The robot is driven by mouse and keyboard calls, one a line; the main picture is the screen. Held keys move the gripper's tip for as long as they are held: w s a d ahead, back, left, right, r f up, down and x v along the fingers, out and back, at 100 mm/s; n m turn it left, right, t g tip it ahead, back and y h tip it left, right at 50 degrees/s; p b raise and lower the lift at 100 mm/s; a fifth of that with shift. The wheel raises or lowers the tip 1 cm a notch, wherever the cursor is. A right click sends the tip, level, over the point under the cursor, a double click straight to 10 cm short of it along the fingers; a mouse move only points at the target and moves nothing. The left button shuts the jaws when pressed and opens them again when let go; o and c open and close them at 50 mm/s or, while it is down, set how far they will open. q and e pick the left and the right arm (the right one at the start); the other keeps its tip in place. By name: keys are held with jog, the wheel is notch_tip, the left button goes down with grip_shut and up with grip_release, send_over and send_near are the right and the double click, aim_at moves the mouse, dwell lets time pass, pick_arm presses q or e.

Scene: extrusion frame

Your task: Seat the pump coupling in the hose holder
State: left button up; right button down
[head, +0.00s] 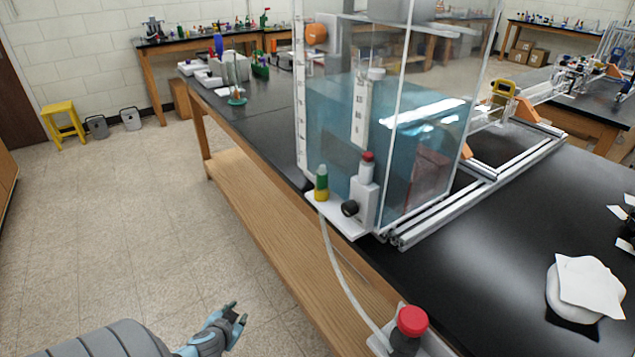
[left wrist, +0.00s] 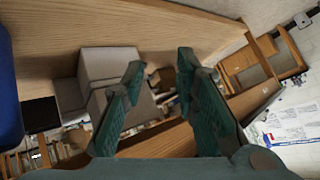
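A small green and yellow fitting (head: 321,183) stands upright on a white bracket (head: 345,222) at the tank's near corner; it may be the pump coupling, but I cannot tell for certain. Beside it is a white block (head: 366,197) with a red cap and a black knob, perhaps part of the hose holder. A pale hose (head: 338,272) runs from the bracket down to a red-capped dark part (head: 410,325) on a white base at the bottom. My left gripper (head: 238,312) is over the floor, left of the bench and apart from these parts. It is open and empty in the left wrist view (left wrist: 160,62).
A clear tank (head: 430,135) of blue water stands on the black bench (head: 480,260) in an aluminium frame (head: 490,190). A white rounded object with a cloth-like sheet (head: 590,285) lies at the right. The bench's wooden lower shelf (head: 270,215) juts toward the open floor.

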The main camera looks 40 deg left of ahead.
pick_arm(q)
jog(key=w+r+t, duration=0.2)
jog(key=w+r, duration=0.2)
jog(key=r, duration=0.3)
jog(key=w+r+t, duration=0.2)
jog(key=w+r, duration=0.2)
jog(key=r, duration=0.3)
jog(key=t+h, duration=0.3)
jog(key=t, duration=0.3)
send_near(320, 182)
jog(key=w, duration=0.3)
jog(key=w+a+b, duration=0.1)
jog(key=w, duration=0.6)
jog(key=shift+w+a, duration=0.5)
jog(key=shift+w, duration=0.25)
jog(key=shift+s, duration=0.1)
grip_shut()
